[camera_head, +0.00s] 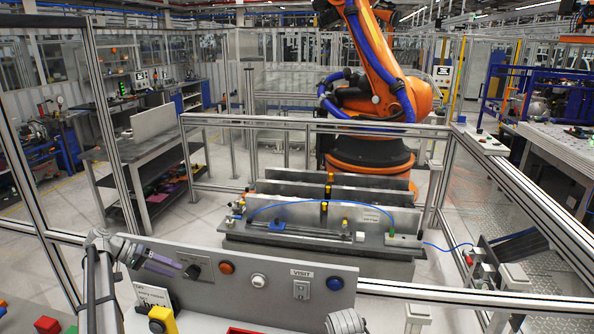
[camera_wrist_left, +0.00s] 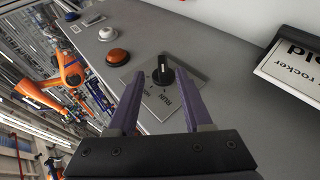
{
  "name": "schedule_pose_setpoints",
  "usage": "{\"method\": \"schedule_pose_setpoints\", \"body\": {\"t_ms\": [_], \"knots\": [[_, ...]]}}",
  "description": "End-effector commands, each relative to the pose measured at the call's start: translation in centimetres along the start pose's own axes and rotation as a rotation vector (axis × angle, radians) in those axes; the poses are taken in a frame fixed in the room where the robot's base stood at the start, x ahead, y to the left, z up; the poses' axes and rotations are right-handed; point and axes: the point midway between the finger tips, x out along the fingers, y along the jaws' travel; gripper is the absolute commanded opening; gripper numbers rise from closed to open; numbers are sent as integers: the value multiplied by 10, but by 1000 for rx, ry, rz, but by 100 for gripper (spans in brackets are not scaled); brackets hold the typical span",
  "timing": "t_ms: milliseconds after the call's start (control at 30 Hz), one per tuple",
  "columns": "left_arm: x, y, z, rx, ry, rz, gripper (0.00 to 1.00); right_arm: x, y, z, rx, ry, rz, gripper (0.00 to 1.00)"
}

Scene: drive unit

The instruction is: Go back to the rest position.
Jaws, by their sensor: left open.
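My left gripper (camera_head: 170,265) comes in from the left in the head view, in front of the grey control panel (camera_head: 325,281). Its two purple fingers are apart and empty. In the left wrist view, the open fingers (camera_wrist_left: 158,88) point at the panel, and the black rotary knob (camera_wrist_left: 163,74) shows between and beyond their tips. The knob has a plate with lettering, including "RUN". In the head view the knob (camera_head: 193,271) is just right of the fingertips. I cannot tell whether the fingers touch it. My right gripper's fingers do not show.
Right of the knob are an orange button (camera_head: 226,267), a white button (camera_head: 258,281) and a rocker switch (camera_head: 301,289). A yellow-topped device (camera_head: 162,319) and a label card (camera_head: 152,295) stand below my left gripper. Aluminium fence posts frame the cell with the orange robot (camera_head: 375,90).

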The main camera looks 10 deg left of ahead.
Motion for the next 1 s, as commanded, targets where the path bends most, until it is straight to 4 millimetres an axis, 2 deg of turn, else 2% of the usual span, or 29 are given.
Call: {"method": "schedule_pose_setpoints", "body": {"t_ms": [33,167,300,400,500,600,767,833,1000], "knots": [[22,14,13,-4,-29,-26,50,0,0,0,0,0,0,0],[88,49,54,-25,-120,-152,50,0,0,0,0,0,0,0],[156,87,118,-26,-214,-351,50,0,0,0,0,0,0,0],[188,106,163,-6,-250,-493,50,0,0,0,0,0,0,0],[206,120,199,27,-263,-614,50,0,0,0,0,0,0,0],[216,130,230,66,-261,-715,50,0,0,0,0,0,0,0],[221,144,272,141,-239,-852,50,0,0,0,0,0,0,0],[248,137,280,181,-270,-866,50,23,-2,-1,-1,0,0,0],[292,141,314,282,-364,-883,50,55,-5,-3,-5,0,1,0]]}}
